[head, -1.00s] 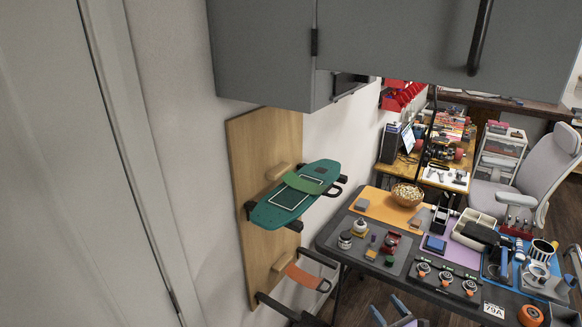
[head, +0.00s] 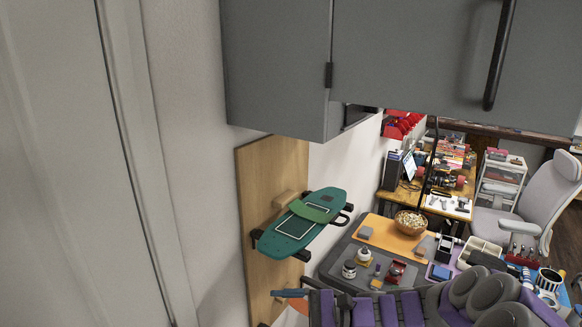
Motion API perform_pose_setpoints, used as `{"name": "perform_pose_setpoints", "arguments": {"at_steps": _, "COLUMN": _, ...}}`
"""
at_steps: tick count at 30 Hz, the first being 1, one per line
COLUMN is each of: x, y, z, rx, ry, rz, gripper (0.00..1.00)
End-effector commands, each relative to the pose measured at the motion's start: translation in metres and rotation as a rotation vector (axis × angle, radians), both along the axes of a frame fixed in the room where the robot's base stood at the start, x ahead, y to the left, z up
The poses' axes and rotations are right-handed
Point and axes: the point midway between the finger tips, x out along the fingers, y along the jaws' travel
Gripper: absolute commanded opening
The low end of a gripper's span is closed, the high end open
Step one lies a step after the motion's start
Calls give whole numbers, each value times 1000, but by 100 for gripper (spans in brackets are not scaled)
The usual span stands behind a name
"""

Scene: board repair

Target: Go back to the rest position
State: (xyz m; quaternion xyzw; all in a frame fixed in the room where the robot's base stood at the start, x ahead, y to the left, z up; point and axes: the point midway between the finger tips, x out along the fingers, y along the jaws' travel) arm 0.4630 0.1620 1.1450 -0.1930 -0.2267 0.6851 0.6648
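My arm comes in from the lower right, its purple and dark grey links crossing the bottom of the view. The lower brackets and the orange piece there are mostly hidden.
A grey cabinet (head: 275,62) hangs above the panel. The work table (head: 336,258) to the right bears a wooden bowl (head: 409,222), jars and tools; my arm covers its front. A grey chair (head: 546,205) stands behind it at the right.

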Motion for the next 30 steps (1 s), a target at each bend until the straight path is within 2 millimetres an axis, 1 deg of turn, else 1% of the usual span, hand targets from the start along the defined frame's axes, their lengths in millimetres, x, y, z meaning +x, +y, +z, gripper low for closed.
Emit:
{"name": "perform_pose_setpoints", "arguments": {"at_steps": 1, "x": -19, "y": 8, "z": 9, "rx": -41, "ry": -42, "rz": 57, "gripper": 78}}
{"name": "perform_pose_setpoints", "arguments": {"at_steps": 2, "x": -30, "y": 12, "z": 12, "rx": -67, "ry": -63, "rz": 88, "gripper": 78}}
{"name": "perform_pose_setpoints", "arguments": {"at_steps": 3, "x": -44, "y": 15, "z": 15, "rx": -103, "ry": -90, "rz": 130, "gripper": 78}}
{"name": "perform_pose_setpoints", "arguments": {"at_steps": 7, "x": -89, "y": 23, "z": 20, "rx": -226, "ry": -185, "rz": 257, "gripper": 78}}
{"name": "perform_pose_setpoints", "arguments": {"at_steps": 10, "x": -122, "y": 25, "z": 19, "rx": -329, "ry": -253, "rz": 348, "gripper": 78}}
{"name": "perform_pose_setpoints", "arguments": {"at_steps": 14, "x": -160, "y": 17, "z": 15, "rx": -469, "ry": -341, "rz": 452, "gripper": 78}}
{"name": "perform_pose_setpoints", "arguments": {"at_steps": 18, "x": -196, "y": 0, "z": 6, "rx": -626, "ry": -423, "rz": 557, "gripper": 78}}
{"name": "perform_pose_setpoints", "arguments": {"at_steps": 20, "x": -209, "y": -11, "z": 3, "rx": -697, "ry": -460, "rz": 595, "gripper": 78}}
{"name": "perform_pose_setpoints", "arguments": {"at_steps": 24, "x": -235, "y": -42, "z": -4, "rx": -864, "ry": -533, "rz": 674, "gripper": 78}}
{"name": "perform_pose_setpoints", "arguments": {"at_steps": 26, "x": -246, "y": -57, "z": -7, "rx": -938, "ry": -561, "rz": 703, "gripper": 78}}
{"name": "perform_pose_setpoints", "arguments": {"at_steps": 30, "x": -264, "y": -95, "z": -9, "rx": -1110, "ry": -618, "rz": 758, "gripper": 78}}
